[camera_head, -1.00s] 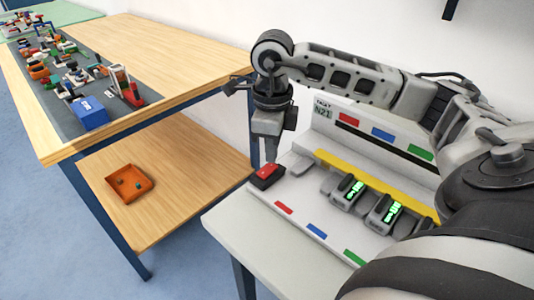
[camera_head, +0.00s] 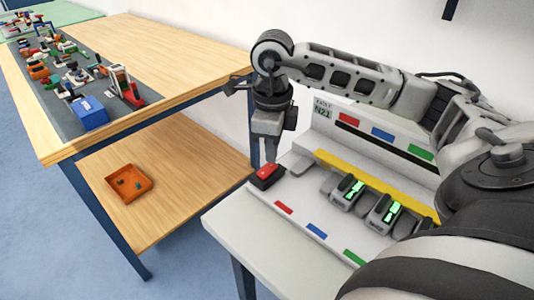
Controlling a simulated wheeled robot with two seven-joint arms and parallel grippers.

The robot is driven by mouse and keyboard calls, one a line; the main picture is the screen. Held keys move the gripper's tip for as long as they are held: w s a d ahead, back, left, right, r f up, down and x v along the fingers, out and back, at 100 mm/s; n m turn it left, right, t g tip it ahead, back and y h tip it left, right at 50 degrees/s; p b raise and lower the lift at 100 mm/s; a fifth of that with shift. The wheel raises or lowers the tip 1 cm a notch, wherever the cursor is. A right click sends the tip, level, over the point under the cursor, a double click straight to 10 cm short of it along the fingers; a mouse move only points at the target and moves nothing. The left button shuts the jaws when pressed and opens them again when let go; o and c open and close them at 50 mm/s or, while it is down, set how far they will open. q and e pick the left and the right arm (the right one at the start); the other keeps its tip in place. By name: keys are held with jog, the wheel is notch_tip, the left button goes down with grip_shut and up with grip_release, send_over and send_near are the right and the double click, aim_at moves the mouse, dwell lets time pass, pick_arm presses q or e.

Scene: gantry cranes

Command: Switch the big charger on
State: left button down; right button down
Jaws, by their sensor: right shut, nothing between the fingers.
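The big charger (camera_head: 277,225) is a light grey unit on a pale table at the right. It has a yellow strip (camera_head: 365,180) and coloured labels. Two grey devices with lit green displays, one (camera_head: 347,191) and another (camera_head: 384,214), sit in its row of bays. A red rocker switch (camera_head: 266,174) in a black housing is at its left end. My right gripper (camera_head: 269,160) is shut and empty, pointing down with its fingertips at or just above the switch; I cannot tell if they touch. My left gripper is not in view.
A wooden workbench (camera_head: 165,50) stands at the left, with a grey mat holding a blue box (camera_head: 89,112) and many small coloured parts. An orange tray (camera_head: 128,183) lies on its lower shelf. A white wall is behind the charger.

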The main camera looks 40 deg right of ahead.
aim_at(272, 165)
jog(key=shift+f+b, duration=0.95)
jog(key=shift+f, duration=0.15)
dwell(0.6)
jog(key=shift+r, duration=0.2)
jog(key=shift+r+p, duration=2.7)
jog(key=shift+r, duration=0.75)
jog(key=shift+f, duration=0.15)
